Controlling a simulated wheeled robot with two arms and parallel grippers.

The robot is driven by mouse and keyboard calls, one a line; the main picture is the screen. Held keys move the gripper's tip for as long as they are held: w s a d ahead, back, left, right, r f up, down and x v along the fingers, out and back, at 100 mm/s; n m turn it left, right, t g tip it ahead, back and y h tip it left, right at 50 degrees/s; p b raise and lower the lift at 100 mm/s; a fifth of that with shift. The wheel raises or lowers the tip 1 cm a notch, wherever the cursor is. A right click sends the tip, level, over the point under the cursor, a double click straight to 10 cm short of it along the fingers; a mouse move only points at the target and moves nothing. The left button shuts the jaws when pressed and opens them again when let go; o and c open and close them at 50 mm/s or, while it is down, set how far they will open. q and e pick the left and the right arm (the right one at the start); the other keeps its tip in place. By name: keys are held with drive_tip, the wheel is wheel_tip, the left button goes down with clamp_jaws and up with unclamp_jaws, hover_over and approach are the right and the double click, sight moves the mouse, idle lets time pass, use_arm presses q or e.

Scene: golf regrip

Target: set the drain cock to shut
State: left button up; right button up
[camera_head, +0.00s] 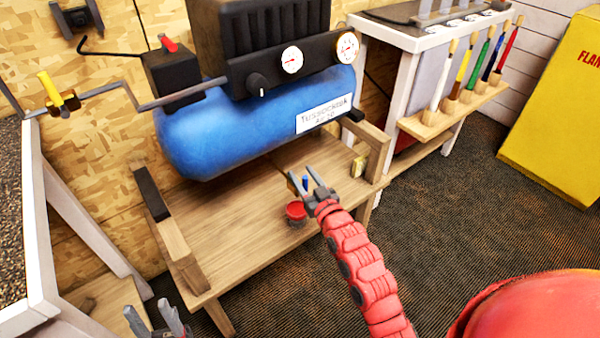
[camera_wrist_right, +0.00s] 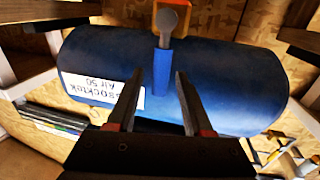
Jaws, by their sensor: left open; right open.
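The drain cock has a brass-coloured body (camera_wrist_right: 172,8) and a blue lever (camera_wrist_right: 163,72) with a grey round pivot. In the right wrist view it stands against the underside of the blue tank, which appears upside down. In the head view the blue lever (camera_head: 305,183) shows as a small piece below the tank. My right gripper (camera_head: 309,180) is open there. In the wrist view, the lever's end lies in line with the gap between the fingertips (camera_wrist_right: 157,77); I cannot tell if they touch it. My left gripper (camera_head: 153,318) is open and empty at the bottom edge.
The compressor tank (camera_head: 240,125) rests over a wooden bench (camera_head: 220,240). A red dish (camera_head: 296,213) sits on the bench below the cock, with a small yellowish block (camera_head: 358,166) to the right. A pipe valve with yellow lever (camera_head: 50,88) is at left.

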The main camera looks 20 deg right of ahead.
drive_tip(key=shift+w+a, duration=0.15)
drive_tip(key=shift+w, duration=1)
clamp_jaws()
idle(0.6)
